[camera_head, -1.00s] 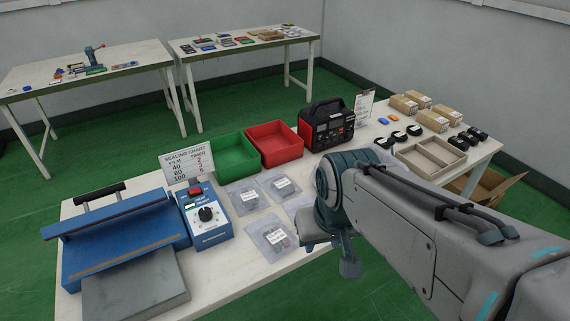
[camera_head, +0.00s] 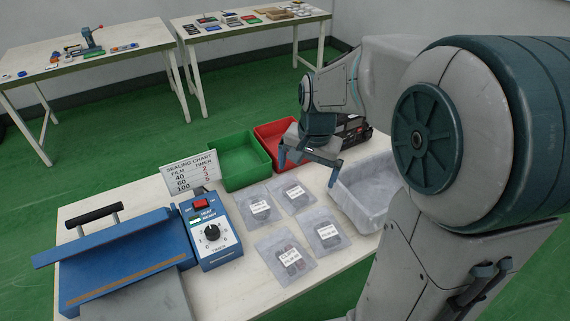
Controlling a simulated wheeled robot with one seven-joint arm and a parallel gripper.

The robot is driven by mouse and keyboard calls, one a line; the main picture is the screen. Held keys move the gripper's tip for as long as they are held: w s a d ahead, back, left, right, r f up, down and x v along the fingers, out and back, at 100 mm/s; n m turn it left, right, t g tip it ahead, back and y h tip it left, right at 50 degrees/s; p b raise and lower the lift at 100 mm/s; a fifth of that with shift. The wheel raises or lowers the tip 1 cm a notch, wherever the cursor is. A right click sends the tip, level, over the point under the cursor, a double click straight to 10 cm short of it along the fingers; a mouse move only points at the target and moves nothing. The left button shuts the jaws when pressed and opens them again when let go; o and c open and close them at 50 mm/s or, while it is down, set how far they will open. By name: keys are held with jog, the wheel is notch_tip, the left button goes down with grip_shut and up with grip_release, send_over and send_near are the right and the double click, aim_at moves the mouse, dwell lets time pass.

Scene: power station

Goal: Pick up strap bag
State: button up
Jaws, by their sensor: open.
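Several clear bags with white labels lie flat on the table: an upper-left bag (camera_head: 252,195), an upper-right bag (camera_head: 302,207), a right bag (camera_head: 313,219) and a lower bag (camera_head: 267,246). Their small print is too blurred to tell surely which is the strap bag. The lower bag shows dark contents. My gripper (camera_head: 308,168) is open and empty, its two fingers spread and pointing down. It is in the air, just beyond the upper-right bag in the picture and apart from the bags.
A green bin (camera_head: 239,177) and a red bin (camera_head: 262,133) stand behind the bags. A grey bin (camera_head: 352,206) stands at their right. A blue sealer (camera_head: 125,255), its control box (camera_head: 213,232) and a sealing chart (camera_head: 190,172) are at the left. My arm hides the table's right part.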

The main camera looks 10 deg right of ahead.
jog(key=w+f+m+g+p, duration=0.1)
jog(key=w+f+m, duration=0.25)
jog(key=w, duration=0.25)
jog(key=w+f+m+p, duration=0.1)
jog(key=w+f+m, duration=0.2)
jog(key=w+f, duration=0.3)
jog(key=p, duration=0.1)
send_over(295, 192)
jog(key=shift+h, duration=0.3)
jog(key=f, duration=0.7)
jog(key=shift+a+f, duration=0.2)
jog(key=shift+f, duration=0.2)
jog(key=shift+d+f+p, duration=0.15)
jog(key=shift+f+p, duration=0.25)
jog(key=shift+f, duration=0.9)
jog(key=shift+d+f+p, duration=0.1)
jog(key=shift+f+p, duration=0.25)
jog(key=shift+f, duration=0.95)
jog(key=c, duration=1)
